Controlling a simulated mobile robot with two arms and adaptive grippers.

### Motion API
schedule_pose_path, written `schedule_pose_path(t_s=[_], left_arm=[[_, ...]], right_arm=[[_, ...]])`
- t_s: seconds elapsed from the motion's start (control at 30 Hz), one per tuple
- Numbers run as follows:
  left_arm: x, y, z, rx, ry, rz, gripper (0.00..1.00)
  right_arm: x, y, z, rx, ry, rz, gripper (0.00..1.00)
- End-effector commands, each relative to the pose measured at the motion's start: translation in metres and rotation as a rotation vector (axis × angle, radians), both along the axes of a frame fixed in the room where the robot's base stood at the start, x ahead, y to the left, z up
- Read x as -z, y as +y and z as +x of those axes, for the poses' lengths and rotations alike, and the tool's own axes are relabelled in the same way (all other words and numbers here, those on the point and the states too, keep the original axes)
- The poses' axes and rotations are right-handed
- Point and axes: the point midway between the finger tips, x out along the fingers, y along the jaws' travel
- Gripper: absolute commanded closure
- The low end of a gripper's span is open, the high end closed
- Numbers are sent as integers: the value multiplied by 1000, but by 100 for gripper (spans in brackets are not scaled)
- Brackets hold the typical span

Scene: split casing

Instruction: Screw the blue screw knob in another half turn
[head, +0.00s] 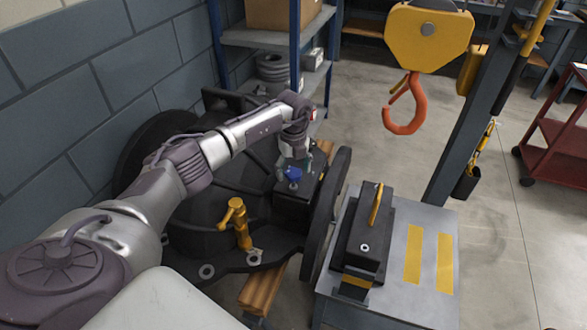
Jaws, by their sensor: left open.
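My left arm reaches in from the left across the casing. My left gripper (295,162) is just above the knob, pointing down, and is open. The fingertips are small here, and I cannot tell whether they touch the knob. My right gripper is not in view.
A yellow handle (237,222) stands up from the casing left of the knob. A grey table (435,215) at the right holds a black block (362,243) with a yellow handle. An orange hook (404,110) hangs behind. Shelving (262,38) stands at the back.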

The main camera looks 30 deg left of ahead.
Motion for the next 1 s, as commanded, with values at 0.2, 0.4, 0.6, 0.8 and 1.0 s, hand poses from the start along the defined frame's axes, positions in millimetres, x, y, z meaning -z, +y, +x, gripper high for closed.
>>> schedule_pose_path(t_s=[0.2, 0.4, 0.6, 0.8, 1.0], left_arm=[[0, 0, 0, 0, 0, 0, 35], [0, 0, 0, 0, 0, 0, 69], [0, 0, 0, 2, -1, -1, 84], [0, 0, 0, 38, -1, 1, 84], [0, 0, 1, 146, -3, 1, 84]], right_arm=[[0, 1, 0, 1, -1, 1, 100], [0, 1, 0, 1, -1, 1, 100], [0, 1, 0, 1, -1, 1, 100], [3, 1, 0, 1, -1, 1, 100], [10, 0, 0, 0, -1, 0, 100]])
